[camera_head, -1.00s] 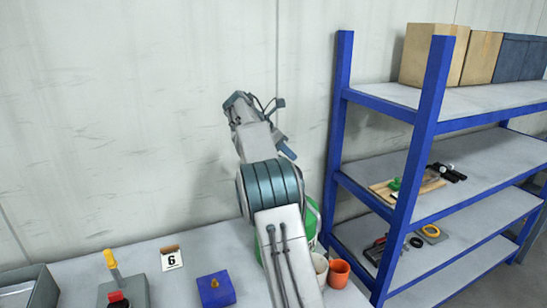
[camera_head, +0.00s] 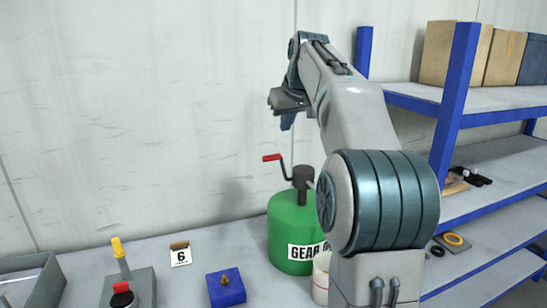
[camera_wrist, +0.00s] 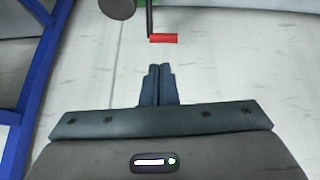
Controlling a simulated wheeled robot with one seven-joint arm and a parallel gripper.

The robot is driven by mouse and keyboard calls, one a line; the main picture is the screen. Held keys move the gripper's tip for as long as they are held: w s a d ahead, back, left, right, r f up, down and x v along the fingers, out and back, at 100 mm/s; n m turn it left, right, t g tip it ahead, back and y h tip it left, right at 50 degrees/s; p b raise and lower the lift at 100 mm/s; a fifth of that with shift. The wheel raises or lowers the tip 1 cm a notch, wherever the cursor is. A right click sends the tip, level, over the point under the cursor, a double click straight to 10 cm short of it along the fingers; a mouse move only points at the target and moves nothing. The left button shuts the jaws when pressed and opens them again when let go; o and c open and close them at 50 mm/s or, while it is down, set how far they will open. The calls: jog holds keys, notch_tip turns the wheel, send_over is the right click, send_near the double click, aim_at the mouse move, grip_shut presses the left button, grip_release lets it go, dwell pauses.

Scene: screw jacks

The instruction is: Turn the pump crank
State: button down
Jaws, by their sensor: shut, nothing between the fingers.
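The pump is a green drum (camera_head: 290,222) with a partly hidden "GEAR O..." label, standing on the bench. A dark pump head (camera_head: 303,178) rises from its top, with a crank ending in a red handle (camera_head: 272,157) that points left. My gripper (camera_head: 288,122) is shut and empty, above the red handle and apart from it. In the wrist view, the closed fingers (camera_wrist: 158,70) point toward the red handle (camera_wrist: 163,38), with a small gap between. My arm hides the right side of the drum.
A white cup (camera_head: 321,277) stands by the drum. A blue shelf rack (camera_head: 453,100) stands right.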

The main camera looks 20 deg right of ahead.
aim_at(271, 156)
jog(key=shift+m, duration=0.4)
jog(key=x, duration=0.8)
jog(key=a+p+x, duration=0.1)
jog(key=x, duration=0.4)
jog(key=shift+w, duration=0.3)
jog(key=shift+w+r+p, duration=0.1)
jog(key=shift+r+p, duration=0.05)
jog(key=shift+p, duration=0.45)
jog(key=w+p, duration=0.1)
jog(key=p, duration=0.1)
jog(key=w+g+p, duration=0.1)
jog(key=p, duration=0.1)
jog(key=shift+f+p, duration=0.3)
jog(key=shift+p, duration=0.1)
jog(key=x, duration=0.6)
jog(key=shift+w+p, duration=0.3)
jog(key=shift+w, duration=0.2)
